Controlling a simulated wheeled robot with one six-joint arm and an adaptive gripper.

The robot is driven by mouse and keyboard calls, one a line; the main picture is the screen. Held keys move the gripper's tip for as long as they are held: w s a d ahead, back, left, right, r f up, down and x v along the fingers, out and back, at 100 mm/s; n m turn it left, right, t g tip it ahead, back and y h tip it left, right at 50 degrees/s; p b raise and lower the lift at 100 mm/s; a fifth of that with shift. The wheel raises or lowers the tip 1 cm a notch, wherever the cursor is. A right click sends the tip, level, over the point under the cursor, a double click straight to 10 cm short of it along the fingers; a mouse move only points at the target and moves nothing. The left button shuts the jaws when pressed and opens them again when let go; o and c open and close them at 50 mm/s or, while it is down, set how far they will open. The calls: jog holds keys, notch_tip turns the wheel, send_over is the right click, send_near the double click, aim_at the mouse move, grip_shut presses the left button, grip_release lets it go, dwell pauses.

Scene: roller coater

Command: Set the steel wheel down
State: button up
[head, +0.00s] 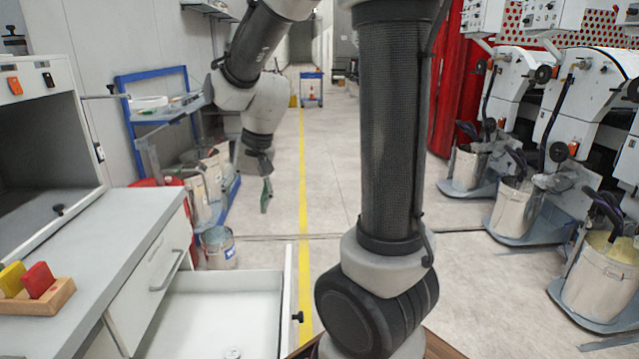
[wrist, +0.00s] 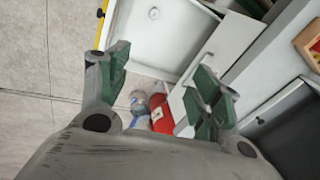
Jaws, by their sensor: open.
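A small round silvery piece, likely the steel wheel (head: 232,352), lies on the floor of the open white drawer (head: 222,307) at the bottom of the head view. It also shows in the wrist view (wrist: 153,13), near the top edge. My gripper (head: 266,194) is in the air beyond the drawer, pointing down. In the wrist view its green-padded fingers (wrist: 160,78) are spread wide with nothing between them. The gripper is apart from the silvery piece, whose lower part is cut off in the head view.
A grey counter (head: 120,225) stands left of the drawer, with a wooden tray (head: 57,296) of red and yellow blocks. A blue rack (head: 130,100) and a bucket (head: 218,248) stand behind. Machines with buckets line the right. The middle floor is clear.

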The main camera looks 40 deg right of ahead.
jog(key=s+d+r+n+t+h, duration=0.1)
jog(key=s+d+r+n, duration=0.1)
jog(key=s, duration=0.7)
jog(key=s+d+r+n+h, duration=0.1)
jog(key=s+d+r+n, duration=0.2)
jog(key=s+r, duration=0.3)
jog(key=s+d, duration=0.1)
jog(key=s, duration=0.2)
jog(key=shift+s+d+r+t, duration=0.15)
jog(key=shift+s+r+t, duration=0.1)
jog(key=shift+s+t, duration=0.15)
